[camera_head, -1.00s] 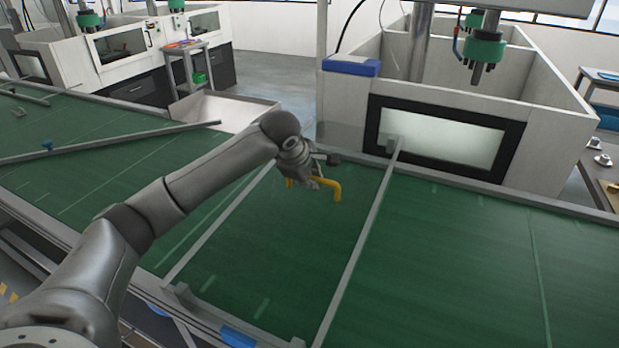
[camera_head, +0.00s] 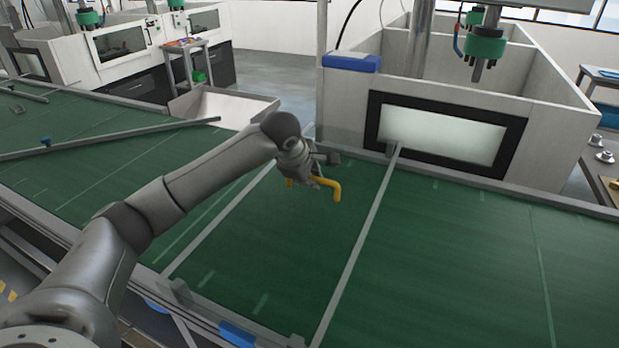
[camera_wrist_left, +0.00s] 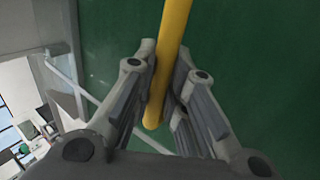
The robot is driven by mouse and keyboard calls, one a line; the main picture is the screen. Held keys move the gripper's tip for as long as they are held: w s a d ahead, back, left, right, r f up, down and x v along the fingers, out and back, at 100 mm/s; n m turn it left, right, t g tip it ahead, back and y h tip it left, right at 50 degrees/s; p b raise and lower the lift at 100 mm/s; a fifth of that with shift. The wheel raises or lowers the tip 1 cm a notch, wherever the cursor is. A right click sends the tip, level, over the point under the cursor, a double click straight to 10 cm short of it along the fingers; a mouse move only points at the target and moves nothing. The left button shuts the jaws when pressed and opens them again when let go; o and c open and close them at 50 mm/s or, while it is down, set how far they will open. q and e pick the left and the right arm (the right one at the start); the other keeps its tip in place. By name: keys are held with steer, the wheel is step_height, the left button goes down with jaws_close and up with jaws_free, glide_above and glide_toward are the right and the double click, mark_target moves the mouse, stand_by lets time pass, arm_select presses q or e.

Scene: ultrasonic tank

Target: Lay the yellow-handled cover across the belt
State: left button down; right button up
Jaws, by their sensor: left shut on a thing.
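The yellow handle (camera_head: 331,190) shows at my left gripper (camera_head: 311,180), above the middle of the green belt. In the left wrist view, my left gripper (camera_wrist_left: 160,98) is shut around the yellow bar (camera_wrist_left: 174,40), with a finger on each side. The cover looks like a see-through panel. Its long pale edge bars (camera_head: 358,235) run across the belt (camera_head: 450,270), one on each side of the handle. I cannot tell whether the bars rest on the belt's side rails or hang slightly above. My right gripper is not in view.
A white open-topped tank with a dark-framed window (camera_head: 445,135) stands behind the belt. A blue box (camera_head: 351,63) sits on its left corner. A slanted grey bar (camera_head: 120,137) crosses the belt at left. The belt right of the cover is clear.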

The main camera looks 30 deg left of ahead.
arm_select(q)
steer(key=shift+f, duration=0.15)
steer(key=c, duration=1.4)
jaws_free()
steer(key=shift+s+f, duration=0.1)
steer(key=shift+f, duration=0.15)
steer(key=v, duration=1.2)
steer(key=shift+r, duration=0.15)
